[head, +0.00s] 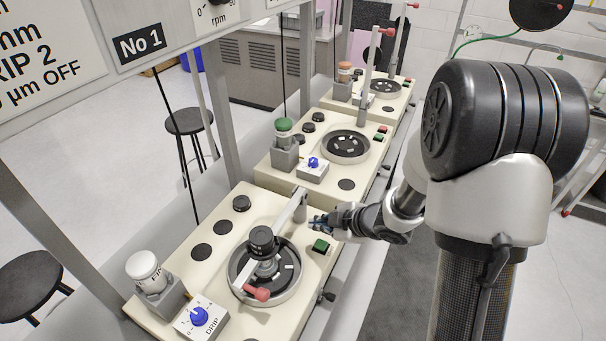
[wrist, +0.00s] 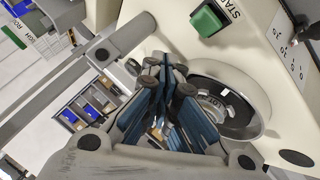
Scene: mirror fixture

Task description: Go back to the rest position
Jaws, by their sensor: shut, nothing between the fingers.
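My gripper (head: 318,224) is shut and empty. It is at the right end of the nearest machine (head: 219,258), close to the grey post of its swing arm and the green START button (head: 320,246). I cannot tell whether it touches the post. In the wrist view, its blue-padded fingers (wrist: 163,100) are close together with nothing between them. The green button (wrist: 210,20) shows above the fingers and the round plate (wrist: 258,105) to their right.
The nearest machine's swing arm is down over its plate, with a red knob (head: 256,294) at its end. The second machine (head: 282,163) has its arm (head: 367,85) upright. A white-capped bottle (head: 142,266) stands at the front left.

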